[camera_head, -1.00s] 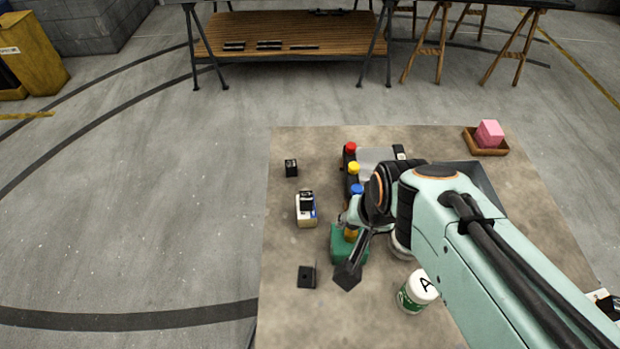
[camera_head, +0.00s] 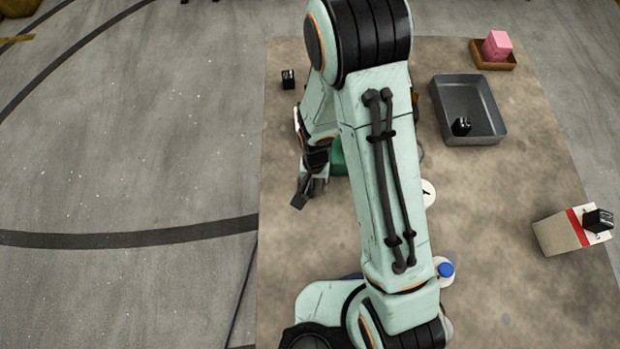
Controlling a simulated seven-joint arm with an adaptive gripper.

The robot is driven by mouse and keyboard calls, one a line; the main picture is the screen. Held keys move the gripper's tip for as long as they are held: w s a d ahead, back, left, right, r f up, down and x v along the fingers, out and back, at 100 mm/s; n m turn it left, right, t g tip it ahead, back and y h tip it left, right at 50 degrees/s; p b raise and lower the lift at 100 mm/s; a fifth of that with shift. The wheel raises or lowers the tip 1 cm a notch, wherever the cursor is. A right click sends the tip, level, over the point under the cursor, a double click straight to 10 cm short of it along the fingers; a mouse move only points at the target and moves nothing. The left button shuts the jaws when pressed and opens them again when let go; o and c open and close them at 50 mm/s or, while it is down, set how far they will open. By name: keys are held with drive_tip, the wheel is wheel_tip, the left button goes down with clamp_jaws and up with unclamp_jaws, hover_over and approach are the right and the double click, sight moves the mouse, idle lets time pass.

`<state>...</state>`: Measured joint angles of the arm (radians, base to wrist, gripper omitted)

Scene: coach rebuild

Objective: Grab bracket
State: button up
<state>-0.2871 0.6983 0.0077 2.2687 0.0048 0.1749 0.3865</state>
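Several small black pieces that could be the bracket are in view. One (camera_head: 288,79) stands alone at the table's far left. Another (camera_head: 461,126) lies in the grey tray, and another (camera_head: 598,220) sits on a white and red box at the right. My gripper (camera_head: 304,194) points down at the left side of the table, over the area where a black L-shaped bracket showed earlier. That bracket cannot be told apart from the dark fingers now. Whether the fingers are open or hold anything is too small and dark to tell.
The grey tray (camera_head: 437,98) is right of my arm, with a pink block (camera_head: 497,45) in a brown tray (camera_head: 480,62) behind it. The white and red box (camera_head: 560,234) stands at the right. My arm hides the table's middle. The front right is clear.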

drive_tip(key=shift+f, duration=0.35)
drive_tip(key=shift+c, duration=0.3)
clamp_jaws()
